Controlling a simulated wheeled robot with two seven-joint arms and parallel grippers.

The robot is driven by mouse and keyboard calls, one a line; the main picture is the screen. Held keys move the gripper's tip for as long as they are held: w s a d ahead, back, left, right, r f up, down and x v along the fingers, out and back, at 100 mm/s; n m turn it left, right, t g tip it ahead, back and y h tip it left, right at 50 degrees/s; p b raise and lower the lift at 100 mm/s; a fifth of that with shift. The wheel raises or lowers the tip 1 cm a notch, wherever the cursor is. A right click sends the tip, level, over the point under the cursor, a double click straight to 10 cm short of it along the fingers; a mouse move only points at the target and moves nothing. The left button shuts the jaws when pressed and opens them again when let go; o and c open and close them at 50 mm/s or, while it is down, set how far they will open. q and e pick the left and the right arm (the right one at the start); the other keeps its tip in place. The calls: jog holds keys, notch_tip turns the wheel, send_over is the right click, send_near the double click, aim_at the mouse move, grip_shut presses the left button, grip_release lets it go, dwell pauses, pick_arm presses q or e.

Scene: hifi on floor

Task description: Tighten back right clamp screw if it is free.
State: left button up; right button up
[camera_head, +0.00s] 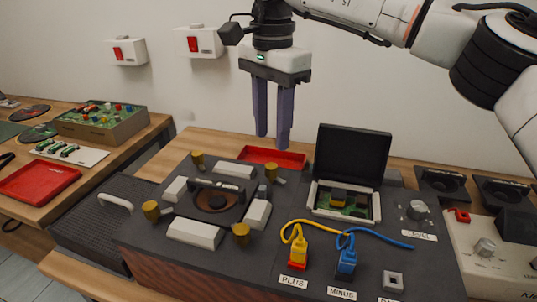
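A hi-fi unit with a dark top (205,255) fills the middle of the view. On it is a round speaker in a dark frame (212,200), with white blocks around it. Brass-coloured clamp screws stand at its corners: back left (197,160), front left (151,210), front right (241,233) and back right (271,171). The back right one has a grey part beside it; I cannot tell if it is tight. My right gripper (272,142) hangs above and behind that screw, pointing down, its two purple fingers apart and empty. My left gripper is out of view.
A red tray (272,157) lies behind the unit, near the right fingers. An open black-lidded box (352,155) stands right of the clamps. Yellow (299,248) and blue (346,262) plugs with cables are at the front. A side table with a circuit box (101,122) is at left.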

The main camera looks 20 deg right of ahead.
aim_at(271, 166)
notch_tip(271, 166, down, 7)
jog(key=shift+f, duration=0.15)
grip_shut()
